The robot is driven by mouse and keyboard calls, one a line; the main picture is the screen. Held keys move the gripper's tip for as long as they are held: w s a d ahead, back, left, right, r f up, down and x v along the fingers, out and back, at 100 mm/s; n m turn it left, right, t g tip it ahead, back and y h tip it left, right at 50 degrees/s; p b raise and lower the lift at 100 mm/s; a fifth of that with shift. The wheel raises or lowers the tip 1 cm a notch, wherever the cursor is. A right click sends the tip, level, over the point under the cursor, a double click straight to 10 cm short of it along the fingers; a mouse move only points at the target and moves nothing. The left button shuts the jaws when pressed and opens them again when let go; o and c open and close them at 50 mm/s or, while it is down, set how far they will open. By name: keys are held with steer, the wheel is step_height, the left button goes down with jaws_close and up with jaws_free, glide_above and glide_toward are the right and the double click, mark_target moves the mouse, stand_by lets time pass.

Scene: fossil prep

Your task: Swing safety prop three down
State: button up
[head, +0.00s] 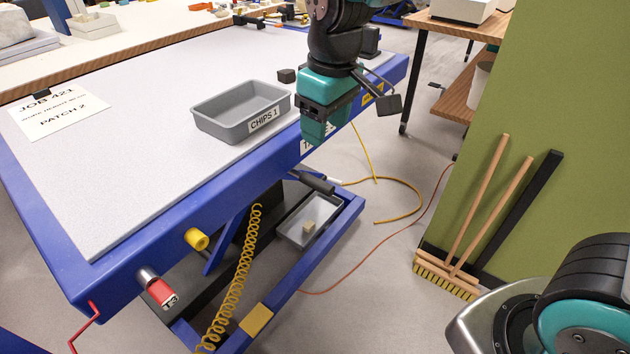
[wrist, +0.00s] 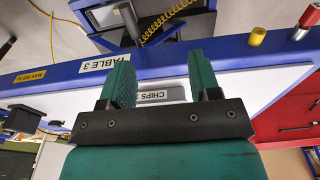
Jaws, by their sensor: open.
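A red grip marked 3 (head: 160,292) sticks out on a metal rod from the near side of the blue lift table (head: 140,262). It also shows as a red end at the top right of the wrist view (wrist: 313,14). A black handle (head: 316,182) shows under the table edge, also in the wrist view (wrist: 128,20). I cannot tell for sure which part is safety prop three. My gripper (head: 318,135) is open and empty at the table's edge, beside the TABLE 3 label (wrist: 104,63). Its fingers in the wrist view (wrist: 160,65) are apart.
A grey CHIPS tray (head: 205,123) stands on the table beside my gripper. A yellow knob (head: 197,239) and a coiled yellow hose (head: 243,275) are on the near side. A lower tray (head: 292,233) sits inside the frame. Brooms (head: 488,200) lean on the green wall. Hoses cross the floor.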

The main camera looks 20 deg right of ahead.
steer(key=w+f+h, duration=0.2)
steer(key=w+f, duration=0.5)
steer(key=w, duration=0.3)
glide_toward(316, 180)
steer(key=f, duration=0.6)
steer(key=w+d+f, duration=0.1)
steer(key=f, duration=0.3)
steer(key=shift+d+f, duration=0.1)
jaws_close()
steer(key=shift+f, duration=0.1)
